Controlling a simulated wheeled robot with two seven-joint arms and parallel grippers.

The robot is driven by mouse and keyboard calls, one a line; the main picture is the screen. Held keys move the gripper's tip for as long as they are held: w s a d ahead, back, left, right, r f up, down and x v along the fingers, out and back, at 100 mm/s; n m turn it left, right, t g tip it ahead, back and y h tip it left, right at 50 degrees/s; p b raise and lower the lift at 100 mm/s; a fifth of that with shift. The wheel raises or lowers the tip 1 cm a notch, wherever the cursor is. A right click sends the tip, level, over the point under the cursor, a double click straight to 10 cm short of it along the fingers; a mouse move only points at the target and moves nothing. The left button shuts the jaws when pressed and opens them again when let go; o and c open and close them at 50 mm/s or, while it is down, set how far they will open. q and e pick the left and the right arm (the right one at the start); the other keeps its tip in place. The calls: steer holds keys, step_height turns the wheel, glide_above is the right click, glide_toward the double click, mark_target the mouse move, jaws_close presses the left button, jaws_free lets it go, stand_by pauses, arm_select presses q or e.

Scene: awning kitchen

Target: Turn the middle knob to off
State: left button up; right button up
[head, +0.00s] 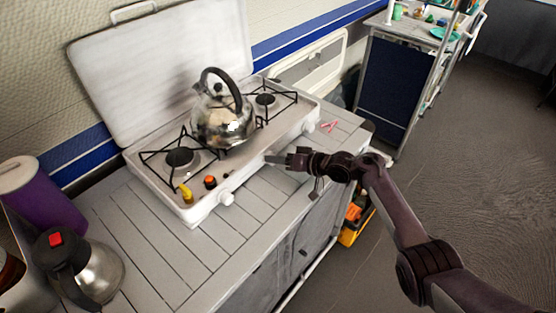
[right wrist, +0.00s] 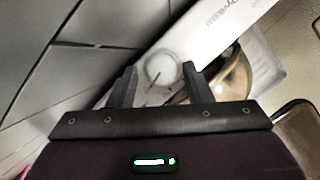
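The white camp stove (head: 160,190) stands on the slatted counter with its lid raised. A white knob (head: 227,198) shows on its front left. My right gripper (head: 276,159) reaches from the right to the middle of the stove's front, and it hides the middle knob in the head view. In the right wrist view a round pale knob (right wrist: 164,70) with a thin dark pointer line lies between the two fingertips of my right gripper (right wrist: 158,80). The fingers are apart, one on each side of the knob. I cannot tell whether they touch it. My left gripper is not in view.
A steel kettle (head: 222,118) sits on the stove. Another kettle (head: 85,270) and a purple container (head: 45,198) stand at the left. Pink pieces (head: 329,127) lie right of the stove.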

steer(key=shift+o, duration=0.3)
steer(key=shift+s+d+r, duration=0.1)
steer(key=shift+s+d, duration=0.1)
steer(key=shift+d, duration=0.05)
steer(key=v, duration=0.7)
